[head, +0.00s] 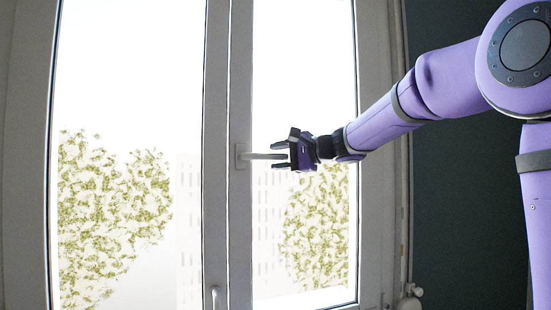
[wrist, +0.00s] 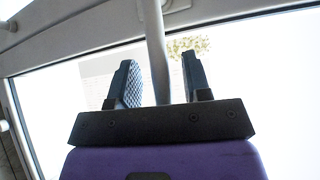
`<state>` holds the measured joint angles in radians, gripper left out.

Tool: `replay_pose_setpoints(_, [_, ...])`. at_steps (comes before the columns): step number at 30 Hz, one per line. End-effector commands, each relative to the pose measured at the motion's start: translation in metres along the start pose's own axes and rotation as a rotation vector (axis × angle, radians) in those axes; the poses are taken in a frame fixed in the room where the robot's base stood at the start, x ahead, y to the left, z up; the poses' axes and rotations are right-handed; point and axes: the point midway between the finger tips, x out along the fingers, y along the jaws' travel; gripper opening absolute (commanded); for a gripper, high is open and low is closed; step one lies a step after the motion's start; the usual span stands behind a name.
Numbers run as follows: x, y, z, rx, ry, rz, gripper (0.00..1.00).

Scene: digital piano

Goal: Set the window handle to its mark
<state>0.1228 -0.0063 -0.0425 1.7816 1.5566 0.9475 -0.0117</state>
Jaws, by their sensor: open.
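The window handle (head: 262,156) is a light grey lever on the middle frame of the window. It sticks out level to the right from its base plate (head: 240,156). My gripper (head: 276,155) is open at the handle's free end, one finger above and one below it. In the wrist view the handle (wrist: 155,40) runs down between the two spread fingers of my gripper (wrist: 159,58), with a gap visible on both sides. I cannot make out a mark for the handle in either view.
A second small handle (head: 215,296) sits low on the middle frame. Glass panes (head: 130,80) lie on both sides, with trees and pale buildings outside. A dark wall (head: 460,220) and a thin pipe (head: 405,200) stand to the right. The space before the panes looks clear.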

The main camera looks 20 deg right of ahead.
Motion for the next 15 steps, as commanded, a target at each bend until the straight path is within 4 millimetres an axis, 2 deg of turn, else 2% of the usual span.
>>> replay_pose_setpoints(4, [0.0095, 0.0002, 0.0003, 0.000, 0.000, 0.001, 0.44])
replay_pose_setpoints(13, [0.0111, 0.0000, 0.0003, 0.000, 0.000, 0.000, 0.44])
replay_pose_setpoints(14, [0.0111, 0.0000, 0.0003, 0.000, 0.000, 0.000, 0.40])
replay_pose_setpoints(15, [0.0110, 0.0000, 0.0002, 0.000, 0.000, 0.000, 0.31])
